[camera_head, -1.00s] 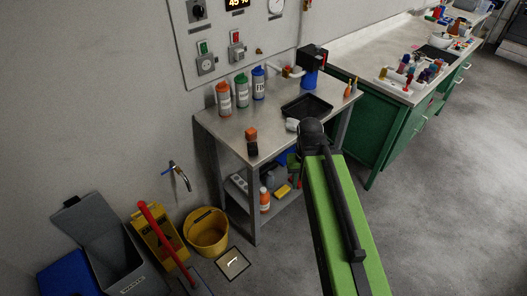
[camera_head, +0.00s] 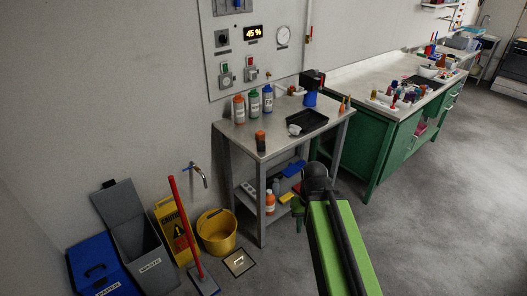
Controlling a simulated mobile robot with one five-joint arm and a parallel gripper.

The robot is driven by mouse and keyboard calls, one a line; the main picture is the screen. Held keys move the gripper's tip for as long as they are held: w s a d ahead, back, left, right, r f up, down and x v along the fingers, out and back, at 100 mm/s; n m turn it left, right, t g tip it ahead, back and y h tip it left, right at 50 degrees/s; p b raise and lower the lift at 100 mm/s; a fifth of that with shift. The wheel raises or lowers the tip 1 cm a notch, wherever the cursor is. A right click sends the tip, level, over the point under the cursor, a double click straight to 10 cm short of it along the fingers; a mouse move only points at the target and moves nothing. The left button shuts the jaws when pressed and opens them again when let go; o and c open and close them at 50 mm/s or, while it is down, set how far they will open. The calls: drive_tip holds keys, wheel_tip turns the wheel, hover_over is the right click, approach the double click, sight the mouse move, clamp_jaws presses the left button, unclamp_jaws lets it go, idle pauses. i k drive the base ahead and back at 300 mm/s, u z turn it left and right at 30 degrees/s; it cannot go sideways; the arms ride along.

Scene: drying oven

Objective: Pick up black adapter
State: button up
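I cannot single out a black adapter with certainty. A small dark object with an orange part (camera_head: 260,141) stands near the front left of the metal table (camera_head: 277,143). A black piece (camera_head: 312,78) sits on top of a blue body at the back right of the table. My arm, green and black, reaches up from the bottom edge to a dark rounded joint below and in front of the table. My gripper's fingers are hidden beyond this joint, so I cannot see whether they hold anything.
A black tray (camera_head: 307,122), a small pale object (camera_head: 294,129) and three labelled bottles (camera_head: 253,102) stand on the table. A green bench (camera_head: 386,142) is at right. The right floor is clear.

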sight(261, 146)
drive_tip(key=u, duration=0.3)
drive_tip(key=i, duration=1)
drive_tip(key=u, duration=0.55)
drive_tip(key=k, duration=0.1)
drive_tip(key=u, duration=3.15)
drive_tip(key=k, duration=0.75)
drive_tip(key=z, duration=1.65)
